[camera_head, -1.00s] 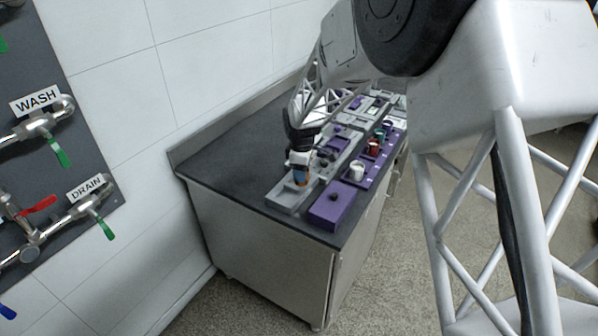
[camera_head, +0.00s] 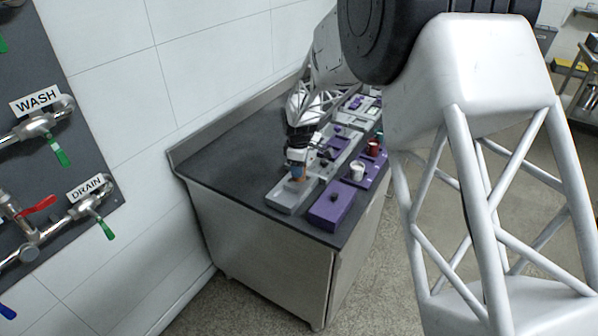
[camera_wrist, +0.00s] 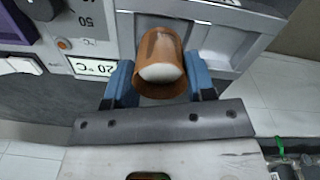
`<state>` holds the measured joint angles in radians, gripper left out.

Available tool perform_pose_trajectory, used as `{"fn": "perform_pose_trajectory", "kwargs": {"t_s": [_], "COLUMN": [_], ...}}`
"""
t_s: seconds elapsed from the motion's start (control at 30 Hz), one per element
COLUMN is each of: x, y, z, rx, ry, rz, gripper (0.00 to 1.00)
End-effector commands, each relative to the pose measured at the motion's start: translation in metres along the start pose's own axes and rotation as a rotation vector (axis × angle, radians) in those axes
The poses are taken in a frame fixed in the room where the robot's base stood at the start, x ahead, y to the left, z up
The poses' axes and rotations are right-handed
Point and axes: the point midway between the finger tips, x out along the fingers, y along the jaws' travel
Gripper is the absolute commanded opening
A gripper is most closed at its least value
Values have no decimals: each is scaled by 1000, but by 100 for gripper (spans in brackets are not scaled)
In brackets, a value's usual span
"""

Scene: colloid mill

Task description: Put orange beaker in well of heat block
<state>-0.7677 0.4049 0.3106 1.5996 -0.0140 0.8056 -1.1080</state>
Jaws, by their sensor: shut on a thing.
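The orange beaker (camera_wrist: 160,62) is between the two blue fingers of my gripper (camera_wrist: 162,85) in the wrist view. The fingers are shut on its sides, and a pale rounded area shows within its near end. In the head view my gripper (camera_head: 297,165) holds the beaker, small and partly hidden, over the grey heat block (camera_head: 281,198) at the near end of the bench. In the wrist view the heat block (camera_wrist: 225,42) lies behind the beaker, with a 20 °C display (camera_wrist: 94,67). I cannot tell whether the beaker's lower end is inside the well.
A purple block (camera_head: 331,208) with a dark knob stands just right of the heat block. A white beaker (camera_head: 357,171), a red one (camera_head: 373,149) and a teal one (camera_head: 380,136) stand on a purple rack beyond it. The dark bench top (camera_head: 225,160) is clear on the left.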

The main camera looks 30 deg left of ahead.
Motion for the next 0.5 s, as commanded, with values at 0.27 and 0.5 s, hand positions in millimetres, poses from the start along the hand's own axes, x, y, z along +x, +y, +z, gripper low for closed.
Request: {"fn": "perform_pose_trajectory", "kwargs": {"t_s": [0.27, 0.5], "x": [21, 22], "y": [0, -1], "z": [0, 0], "rx": [0, 0], "ry": [0, 0], "rz": [1, 0], "gripper": [26, 26]}}
